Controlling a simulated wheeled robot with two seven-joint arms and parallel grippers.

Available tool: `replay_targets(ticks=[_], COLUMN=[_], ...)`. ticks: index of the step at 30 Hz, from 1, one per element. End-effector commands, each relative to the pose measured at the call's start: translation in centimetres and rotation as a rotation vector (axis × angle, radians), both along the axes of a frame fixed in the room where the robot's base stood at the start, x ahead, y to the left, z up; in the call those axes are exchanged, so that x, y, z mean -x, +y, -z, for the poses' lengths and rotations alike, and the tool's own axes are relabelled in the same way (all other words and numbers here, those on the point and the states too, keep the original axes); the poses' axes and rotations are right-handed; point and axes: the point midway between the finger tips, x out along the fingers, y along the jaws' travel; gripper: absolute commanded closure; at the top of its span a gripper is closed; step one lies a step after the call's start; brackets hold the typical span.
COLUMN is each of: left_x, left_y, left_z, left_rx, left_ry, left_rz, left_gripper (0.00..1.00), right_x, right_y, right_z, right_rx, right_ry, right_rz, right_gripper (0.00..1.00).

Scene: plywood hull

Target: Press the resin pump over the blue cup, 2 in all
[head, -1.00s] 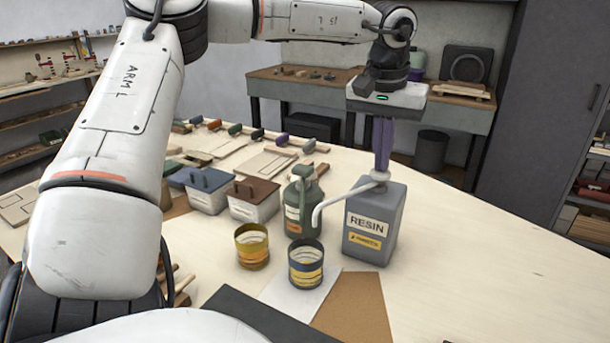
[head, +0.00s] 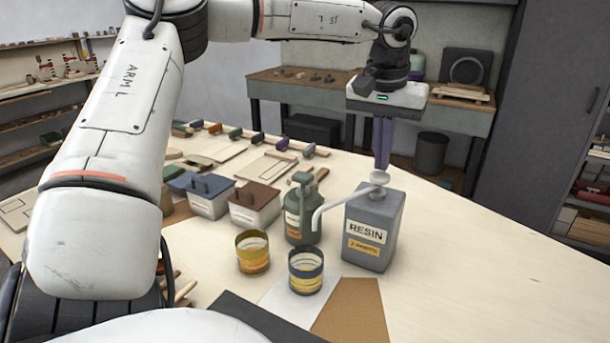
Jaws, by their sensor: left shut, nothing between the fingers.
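The grey resin jug (head: 372,232), labelled RESIN, stands upright on the table with a pale pump head (head: 379,178) on top. That cup has a yellow lower band; what is inside is hard to make out. My left gripper (head: 381,166) points down with its purple fingers together and empty. Its fingertips are right over the pump head; whether they touch it I cannot tell. My right gripper is not in view.
A yellow cup (head: 253,252) stands left of the blue one. A green canister (head: 300,212) stands behind the spout. Lidded boxes (head: 255,206) and several tools lie further left. The table right of the jug is clear.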

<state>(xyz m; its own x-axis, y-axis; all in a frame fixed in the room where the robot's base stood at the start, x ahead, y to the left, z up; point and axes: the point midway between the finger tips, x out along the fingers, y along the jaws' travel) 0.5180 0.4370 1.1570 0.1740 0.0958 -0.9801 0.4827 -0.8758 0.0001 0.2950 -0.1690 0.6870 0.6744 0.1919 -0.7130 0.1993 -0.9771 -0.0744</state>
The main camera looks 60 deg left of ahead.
Motion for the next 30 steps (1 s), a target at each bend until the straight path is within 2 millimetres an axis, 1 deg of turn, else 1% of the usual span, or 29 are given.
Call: replay_targets(ticks=[21,30], left_x=[0.0,0.1], left_y=[0.0,0.0], left_z=[2.5,2.3], left_rx=[0.0,0.001], left_ry=[0.002,0.004], left_rz=[0.0,0.0], left_gripper=[1.0,1.0], right_x=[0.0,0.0], right_y=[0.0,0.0], right_z=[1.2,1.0], right_rx=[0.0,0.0], right_ry=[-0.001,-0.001], right_rz=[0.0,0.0], right_gripper=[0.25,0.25])
